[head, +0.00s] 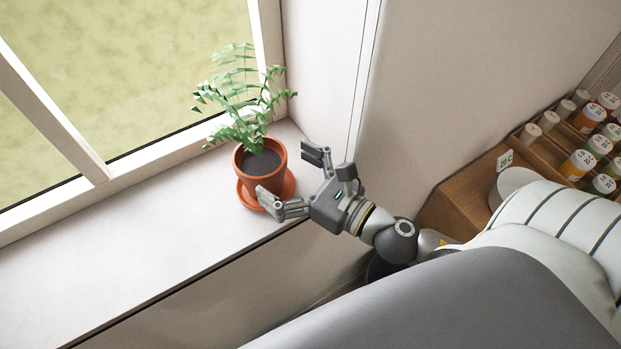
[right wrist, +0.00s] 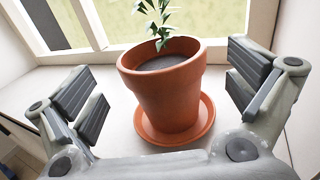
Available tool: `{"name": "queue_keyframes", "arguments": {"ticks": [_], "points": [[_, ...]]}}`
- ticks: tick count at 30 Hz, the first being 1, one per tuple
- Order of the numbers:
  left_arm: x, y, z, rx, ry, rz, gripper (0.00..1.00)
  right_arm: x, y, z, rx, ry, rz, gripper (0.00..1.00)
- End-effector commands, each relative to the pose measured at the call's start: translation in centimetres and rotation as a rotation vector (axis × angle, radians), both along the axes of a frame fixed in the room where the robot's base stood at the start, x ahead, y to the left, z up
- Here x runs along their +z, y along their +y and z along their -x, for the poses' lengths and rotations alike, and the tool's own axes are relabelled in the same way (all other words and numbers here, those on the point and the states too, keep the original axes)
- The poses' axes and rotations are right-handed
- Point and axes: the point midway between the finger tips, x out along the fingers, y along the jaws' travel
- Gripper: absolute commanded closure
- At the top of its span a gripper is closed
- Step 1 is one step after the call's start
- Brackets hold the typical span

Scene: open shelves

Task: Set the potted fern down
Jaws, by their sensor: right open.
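The potted fern (head: 262,160) is a green leafy plant in a terracotta pot. It stands upright on a terracotta saucer (head: 246,197) on the white window sill, near the sill's right end. The pot (right wrist: 170,95) also shows in the right wrist view, on its saucer (right wrist: 205,122), between my spread fingers. My right gripper (head: 293,180) is open, its fingers apart and clear of the pot in the right wrist view. Most of the fern's leaves are cut off at the top of the wrist view. My left gripper is not in view.
The sill (head: 130,240) is bare to the left of the pot. A window with a white frame (head: 50,110) stands behind it, and a wall (head: 325,70) closes its right end. A wooden rack (head: 465,205) with several lidded jars is at the right.

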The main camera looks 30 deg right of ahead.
Motion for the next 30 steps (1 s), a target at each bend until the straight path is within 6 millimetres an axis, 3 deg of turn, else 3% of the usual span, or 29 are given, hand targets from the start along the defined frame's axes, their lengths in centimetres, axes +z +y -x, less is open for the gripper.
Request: {"name": "queue_keyframes", "arguments": {"ticks": [6, 15, 30], "points": [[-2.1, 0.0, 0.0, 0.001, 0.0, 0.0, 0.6, -0.5, -1.2, 2.6, 0.0, 0.002, 0.001, 0.0], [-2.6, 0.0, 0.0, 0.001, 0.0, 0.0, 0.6, 0.0, -2.2, 4.8, -0.002, -0.002, -0.003, 0.0], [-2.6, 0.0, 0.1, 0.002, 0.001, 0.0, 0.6, 0.0, -2.4, 5.3, 0.001, -0.001, 0.0, 0.0]]}}
